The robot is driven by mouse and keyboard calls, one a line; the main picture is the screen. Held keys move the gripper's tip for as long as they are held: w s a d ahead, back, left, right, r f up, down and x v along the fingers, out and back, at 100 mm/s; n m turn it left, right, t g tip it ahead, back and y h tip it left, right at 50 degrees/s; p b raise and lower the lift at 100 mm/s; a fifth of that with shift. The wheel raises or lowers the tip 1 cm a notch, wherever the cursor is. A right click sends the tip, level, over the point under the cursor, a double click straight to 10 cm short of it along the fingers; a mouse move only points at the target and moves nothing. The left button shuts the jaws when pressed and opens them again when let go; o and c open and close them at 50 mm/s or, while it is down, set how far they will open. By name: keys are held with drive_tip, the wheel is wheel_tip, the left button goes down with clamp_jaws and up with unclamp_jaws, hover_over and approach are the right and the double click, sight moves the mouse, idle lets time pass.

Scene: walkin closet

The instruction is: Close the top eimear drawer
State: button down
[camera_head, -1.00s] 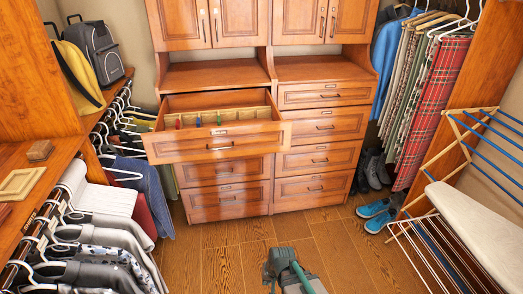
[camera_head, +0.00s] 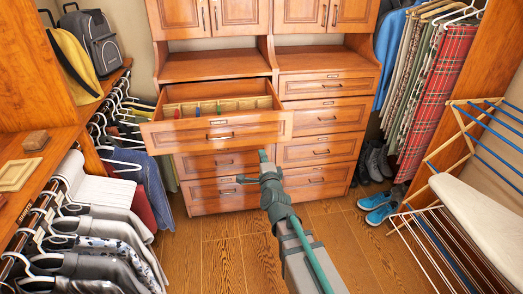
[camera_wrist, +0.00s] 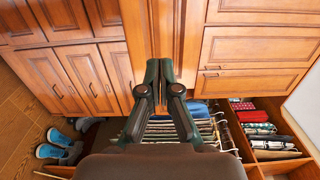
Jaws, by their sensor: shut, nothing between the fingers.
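The top drawer (camera_head: 216,131) of the dresser's left column is pulled well out in the head view. Small coloured items and dividers show inside it. Its front carries a dark handle (camera_head: 220,137). My gripper (camera_head: 263,156) is just below the drawer front's right part in the picture; the depth gap is not clear. In the wrist view my gripper (camera_wrist: 159,65) has its fingers together, with nothing between them, against a background of wood. I cannot pick out the open drawer in the wrist view.
The right column's drawers (camera_head: 322,118) and the lower left drawers (camera_head: 222,161) are shut. Clothes hang on both sides. Blue shoes (camera_head: 381,208) stand at right, near a drying rack (camera_head: 440,240) and ironing board (camera_head: 485,220). The wooden floor (camera_head: 225,265) ahead is clear.

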sight(256, 133)
drive_tip(key=w+p, duration=0.1)
drive_tip(key=w, duration=0.3)
drive_tip(key=w+a+p, duration=0.1)
drive_tip(key=w, duration=0.3)
drive_tip(key=w+a+p, duration=0.1)
drive_tip(key=w, duration=0.3)
drive_tip(key=shift+w+a, duration=0.2)
drive_tip(key=shift+w, duration=0.15)
